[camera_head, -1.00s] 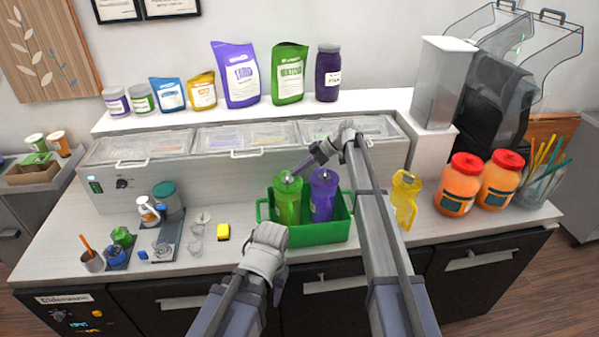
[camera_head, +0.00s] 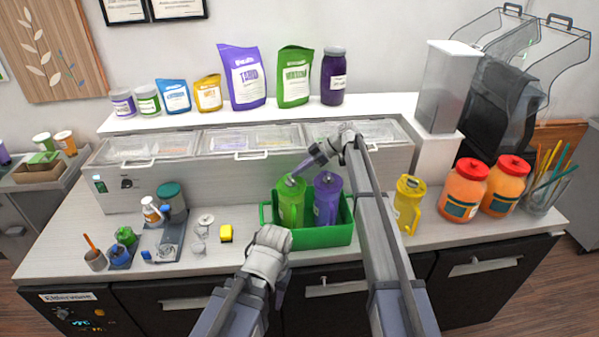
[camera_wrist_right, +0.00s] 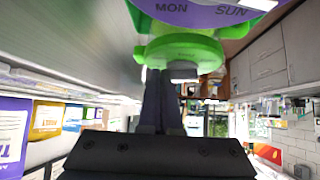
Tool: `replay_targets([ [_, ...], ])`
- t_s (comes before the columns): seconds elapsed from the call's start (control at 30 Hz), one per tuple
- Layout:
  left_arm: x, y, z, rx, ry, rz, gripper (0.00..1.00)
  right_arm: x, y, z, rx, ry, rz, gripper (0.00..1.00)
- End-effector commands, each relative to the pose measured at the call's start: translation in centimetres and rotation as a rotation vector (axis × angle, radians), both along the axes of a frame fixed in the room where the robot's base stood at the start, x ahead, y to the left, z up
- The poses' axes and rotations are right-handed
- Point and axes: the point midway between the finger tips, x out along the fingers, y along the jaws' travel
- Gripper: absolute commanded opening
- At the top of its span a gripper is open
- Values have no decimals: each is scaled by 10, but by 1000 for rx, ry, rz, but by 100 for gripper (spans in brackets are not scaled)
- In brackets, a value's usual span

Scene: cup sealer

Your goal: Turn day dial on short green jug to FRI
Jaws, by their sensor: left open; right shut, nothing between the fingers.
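The green jug (camera_head: 291,207) stands upright in the left part of a green crate (camera_head: 310,238). In the right wrist view its bright green lid part (camera_wrist_right: 180,50) is close up, with a purple dial (camera_wrist_right: 200,14) showing MON and SUN, cut off by the picture edge; FRI is not visible. My right gripper (camera_head: 297,176) is shut and empty, its tips at the top of the green jug. In the wrist view its fingers (camera_wrist_right: 160,75) reach the green part; I cannot tell whether they touch. My left gripper (camera_head: 282,292) is open and empty, in front of the crate.
A purple jug (camera_head: 327,199) stands beside the green jug in the crate. A yellow jug (camera_head: 408,203) and orange jars (camera_head: 464,190) stand to the right. Lidded bins (camera_head: 240,143) stand behind.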

Motion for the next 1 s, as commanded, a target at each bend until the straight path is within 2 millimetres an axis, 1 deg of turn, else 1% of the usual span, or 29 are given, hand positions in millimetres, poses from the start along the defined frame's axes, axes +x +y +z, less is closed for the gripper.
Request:
replay_targets([
  [0.4,0,0,0,0,0,0,44,5,7,0,0,-1,-1,0],
  [1.0,0,0,0,0,0,0,44,6,9,0,0,0,0,0],
])
